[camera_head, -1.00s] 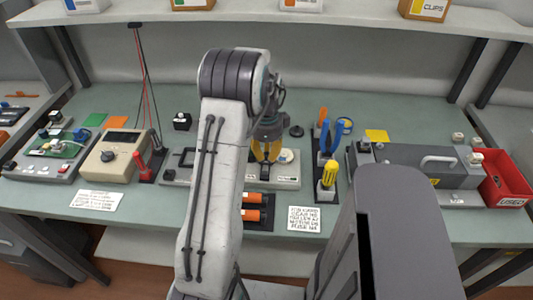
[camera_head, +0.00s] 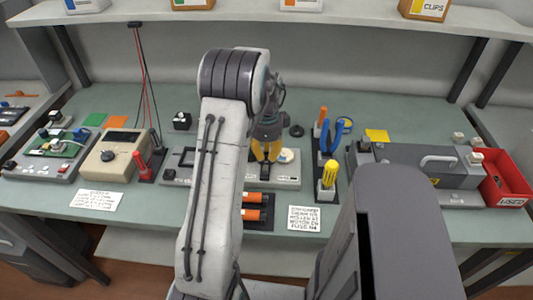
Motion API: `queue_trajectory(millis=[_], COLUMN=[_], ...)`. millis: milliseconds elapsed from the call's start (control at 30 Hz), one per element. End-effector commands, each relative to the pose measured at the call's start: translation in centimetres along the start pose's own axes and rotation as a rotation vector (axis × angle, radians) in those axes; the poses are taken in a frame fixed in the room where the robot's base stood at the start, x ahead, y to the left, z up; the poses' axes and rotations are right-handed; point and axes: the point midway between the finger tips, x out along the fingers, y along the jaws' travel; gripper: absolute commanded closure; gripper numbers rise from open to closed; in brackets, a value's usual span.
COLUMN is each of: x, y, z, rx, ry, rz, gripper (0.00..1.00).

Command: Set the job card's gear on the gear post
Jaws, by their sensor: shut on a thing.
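My gripper (camera_head: 266,153), with yellow fingers, is at the middle of the bench, low over a long light-grey fixture (camera_head: 290,184). It is shut on a small part that its fingers mostly hide; I cannot tell its shape or tooth form. A small dark spot shows just below the fingertips, and I cannot tell whether it is the part or the post. A round cream piece (camera_head: 286,156) is on the fixture just right of the fingers. A printed card (camera_head: 304,218) lies in front of the fixture; its text is too small to read.
Orange cylinders (camera_head: 252,214) lie in a dark tray in front of the fixture. A tool stand with blue pliers (camera_head: 332,139) and a yellow screwdriver (camera_head: 328,174) is close on the right. A grey machine (camera_head: 420,166) and a red bin (camera_head: 503,178) stand farther right.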

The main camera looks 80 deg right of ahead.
Motion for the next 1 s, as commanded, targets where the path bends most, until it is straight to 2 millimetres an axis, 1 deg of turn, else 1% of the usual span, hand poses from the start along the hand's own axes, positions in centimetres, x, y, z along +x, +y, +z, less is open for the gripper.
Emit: queue_trajectory(millis=[267,300,500,567,833,933,1000], x=[0.2,0.2,0.2,0.2,0.0,-0.6,-1.3], y=[0.0,0.0,0.0,0.0,0.0,-0.1,-0.1], z=[0.0,0.0,0.0,0.0,0.0,0.0,0.0], rx=[0.0,0.0,0.0,0.0,0.0,0.0,0.0], ry=[0.0,0.0,0.0,0.0,0.0,0.0,0.001], rz=[0.0,0.0,0.0,0.0,-0.001,-0.003,-0.004], gripper=[1.0,0.82,0.64,0.59,0.59,0.59,0.59])
